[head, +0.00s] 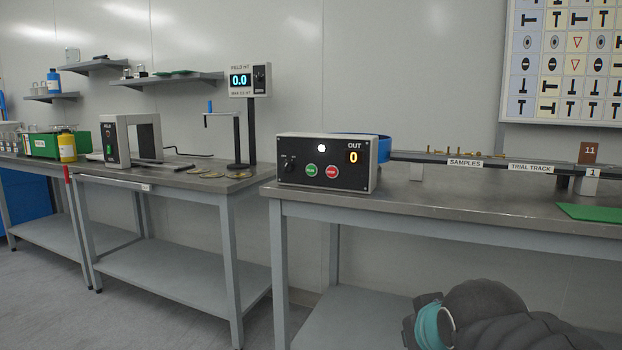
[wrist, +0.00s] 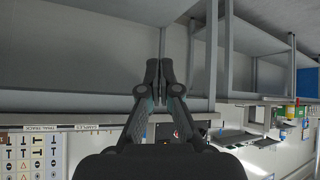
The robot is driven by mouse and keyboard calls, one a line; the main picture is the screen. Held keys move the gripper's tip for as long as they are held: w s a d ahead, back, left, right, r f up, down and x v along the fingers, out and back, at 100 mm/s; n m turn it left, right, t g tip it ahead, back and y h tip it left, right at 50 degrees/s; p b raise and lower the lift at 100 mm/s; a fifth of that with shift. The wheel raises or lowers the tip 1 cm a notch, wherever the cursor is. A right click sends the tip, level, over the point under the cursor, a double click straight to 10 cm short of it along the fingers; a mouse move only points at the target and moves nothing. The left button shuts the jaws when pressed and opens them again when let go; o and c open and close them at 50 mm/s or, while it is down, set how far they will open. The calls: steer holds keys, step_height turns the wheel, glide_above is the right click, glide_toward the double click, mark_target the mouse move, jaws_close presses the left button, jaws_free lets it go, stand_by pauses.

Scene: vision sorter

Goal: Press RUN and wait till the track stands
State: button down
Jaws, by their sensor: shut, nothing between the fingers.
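The control box (head: 326,163) stands on the right table in the head view. It has a green button (head: 311,170), a red button (head: 332,172), a dark knob, a lit white lamp and a display reading 0 under OUT. The button lettering is too small to read. The track (head: 430,158) runs right from behind the box, with labels SAMPLES and TRIAL TRACK and several small brass-coloured pieces on it. My gripper (wrist: 159,62) is shut and empty in the wrist view, apart from the box, which is partly hidden behind the fingers there. The gripper's fingers are not visible in the head view.
A blue round bowl (head: 383,148) sits behind the box. A green mat (head: 590,212) lies at the right table's edge. The left table (head: 215,184) holds a grey frame device (head: 116,140) and a meter on a stand (head: 250,82) reading 0.0. A gap separates the tables.

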mark_target(311, 170)
steer(key=w+a+r+n+t+y+b, duration=0.1)
steer(key=w+a+r+n+t+b, duration=0.3)
steer(key=w, duration=0.7)
steer(key=w+a+r+t+y, duration=0.2)
steer(key=w+a+r, duration=0.4)
steer(key=w, duration=0.4)
steer(key=w+a+r+n+t+y+b, duration=0.3)
steer(key=w+a+r+n+t+y, duration=0.1)
steer(key=w+a, duration=0.6)
step_height(311, 170, up, 3)
steer(key=shift+a+f+y, duration=0.1)
steer(key=shift+a+y, duration=0.4)
steer(key=shift+a, duration=0.6)
steer(key=shift+w+d+p, duration=0.5)
steer(key=shift+w+p, duration=0.25)
steer(key=shift+w, duration=0.6)
steer(key=shift+w+d+p, duration=0.55)
steer(key=shift+w+p, duration=0.25)
steer(key=shift+w, duration=0.6)
steer(key=shift+w+d+p, duration=0.5)
steer(key=shift+w+p, duration=0.25)
steer(key=shift+w, duration=0.6)
steer(key=shift+w, duration=0.15)
steer(key=shift+w+d, duration=0.15)
steer(key=shift+w, duration=0.15)
